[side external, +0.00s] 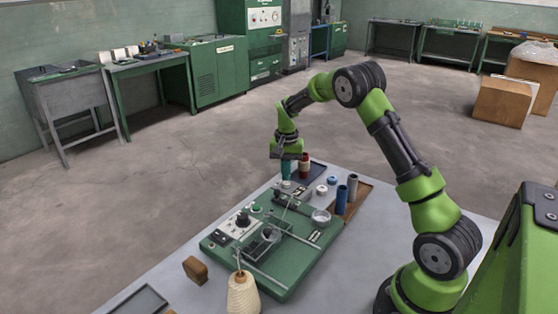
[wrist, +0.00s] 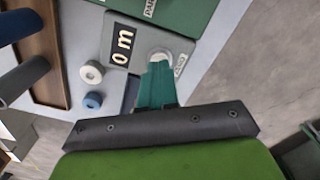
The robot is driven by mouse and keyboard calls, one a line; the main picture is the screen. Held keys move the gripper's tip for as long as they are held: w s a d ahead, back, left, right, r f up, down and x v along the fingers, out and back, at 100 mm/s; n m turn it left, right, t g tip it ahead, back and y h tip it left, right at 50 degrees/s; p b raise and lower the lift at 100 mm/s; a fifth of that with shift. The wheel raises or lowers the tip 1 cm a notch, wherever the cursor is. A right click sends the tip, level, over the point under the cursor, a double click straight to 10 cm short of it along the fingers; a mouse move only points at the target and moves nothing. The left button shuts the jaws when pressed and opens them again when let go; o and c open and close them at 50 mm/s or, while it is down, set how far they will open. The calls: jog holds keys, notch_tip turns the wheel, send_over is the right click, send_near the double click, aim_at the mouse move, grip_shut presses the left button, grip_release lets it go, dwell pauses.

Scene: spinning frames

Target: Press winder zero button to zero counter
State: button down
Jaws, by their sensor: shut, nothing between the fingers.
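The green winder (side external: 262,282) lies on the pale table, with a control panel, dials and rods on top. In the wrist view a grey panel (wrist: 108,38) carries a black counter display (wrist: 121,44) that appears to read "0 m", seen turned sideways. A round pale button (wrist: 160,53) sits beside it, with a small white label (wrist: 181,62). My gripper (wrist: 157,65) is shut and empty, its teal fingertips over the button and partly hiding it. I cannot tell whether they touch. In the side view my gripper (side external: 286,178) points down at the table's far end.
A blue spool (side external: 341,200), a grey spool (side external: 352,187) and a red-brown spool (side external: 304,166) stand close by. Small white and blue rings (wrist: 92,72) lie near the panel. A cream yarn cone (side external: 243,296) and brown block (side external: 195,270) are at the front. Open floor lies beyond.

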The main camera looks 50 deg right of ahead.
jog(key=shift+r, duration=2.8)
jog(key=s+a+r+n+t, duration=0.2)
jog(key=s+a+r, duration=0.2)
jog(key=s+a, duration=0.3)
jog(key=s+a+r+n+t+y, duration=0.1)
jog(key=s+a+r+n+t, duration=0.1)
jog(key=s+a+r, duration=0.3)
jog(key=s+a+r+n+t+y, duration=0.1)
jog(key=s+a+r+n+t, duration=0.2)
jog(key=s+a, duration=0.7)
jog(key=shift+s+a+r+n, duration=0.35)
jog(key=shift+a+r+n, duration=0.15)
jog(key=shift+a+r, duration=0.25)
